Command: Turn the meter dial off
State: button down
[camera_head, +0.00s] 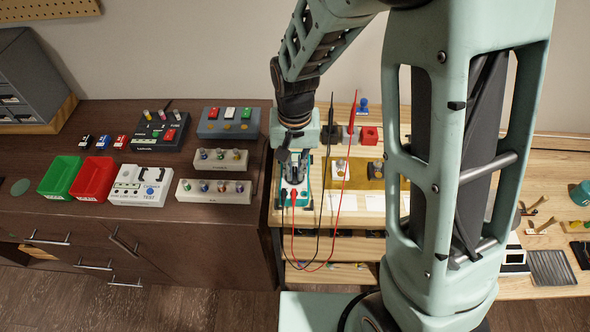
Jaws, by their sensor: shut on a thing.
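The meter (303,196), with a white face and a teal edge, lies near the left end of the light wooden bench. Red and black leads are plugged into its lower part and hang over the bench's front edge. My gripper (294,172) points down onto the upper part of the meter and is shut on its dial. The fingers hide the dial, so its setting cannot be read.
Two upright probes, black and red (347,150), stand just right of the meter with hanging leads. The dark cabinet (150,213) at left holds green (52,191) and red bins (84,196) and several pedals.

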aim_at(295, 174)
dwell(0.3)
jog(key=c, duration=2)
grip_release()
jog(key=shift+c, duration=0.2)
notch_tip(295, 174, up, 12)
jog(key=shift+w, duration=0.1)
